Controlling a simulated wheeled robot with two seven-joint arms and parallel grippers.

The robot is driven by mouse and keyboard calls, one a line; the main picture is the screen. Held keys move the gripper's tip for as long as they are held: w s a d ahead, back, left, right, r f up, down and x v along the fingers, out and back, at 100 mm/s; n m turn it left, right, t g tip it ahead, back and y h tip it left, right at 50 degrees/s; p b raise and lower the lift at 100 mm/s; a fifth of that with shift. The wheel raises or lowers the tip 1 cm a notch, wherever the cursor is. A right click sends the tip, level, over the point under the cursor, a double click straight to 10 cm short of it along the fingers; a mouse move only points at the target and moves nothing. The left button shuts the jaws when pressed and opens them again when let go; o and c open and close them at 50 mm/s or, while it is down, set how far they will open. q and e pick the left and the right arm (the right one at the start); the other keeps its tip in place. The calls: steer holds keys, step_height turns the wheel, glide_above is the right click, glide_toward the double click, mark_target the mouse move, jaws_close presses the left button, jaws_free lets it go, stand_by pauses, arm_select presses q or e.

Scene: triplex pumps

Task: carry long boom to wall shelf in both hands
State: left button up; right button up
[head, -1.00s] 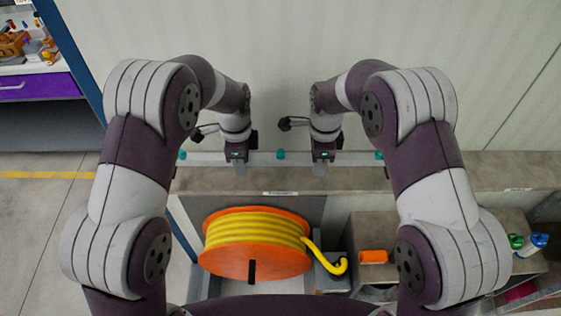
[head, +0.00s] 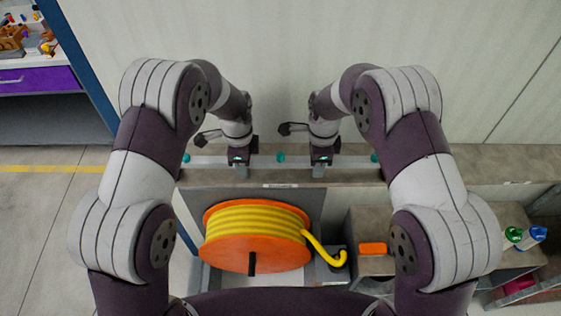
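The long boom (head: 262,161) is a pale grey bar with teal bands, lying level across the picture in front of the wall. My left gripper (head: 240,170) is at the bar left of its middle teal band. My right gripper (head: 319,170) is at the bar right of that band. Both point down with their fingers at the bar and appear closed on it. The wall shelf (head: 440,168) is a long grey-brown ledge with a small white label, below and behind the bar. I cannot tell whether the bar touches the shelf.
Below the shelf stands an orange reel (head: 254,252) of yellow hose. An orange block (head: 373,249) sits on a grey box to its right. Green and blue-white bottles (head: 530,238) stand at the far right. A purple-drawer bench (head: 40,80) is at upper left.

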arm_select(q)
steer(key=o, duration=0.4)
arm_select(e)
steer(key=o, duration=0.4)
arm_select(q)
steer(key=shift+o, duration=0.2)
steer(key=shift+s+r, duration=0.1)
steer(key=shift+s, duration=0.05)
arm_select(e)
steer(key=shift+o, duration=0.2)
steer(key=shift+s+r, duration=0.1)
steer(key=shift+s, duration=0.05)
arm_select(q)
step_height(320, 180, up, 12)
steer(key=shift+f, duration=0.2)
arm_select(e)
steer(key=shift+r, duration=0.35)
arm_select(q)
steer(key=shift+r, duration=0.15)
arm_select(e)
step_height(320, 180, up, 11)
steer(key=shift+r, duration=0.1)
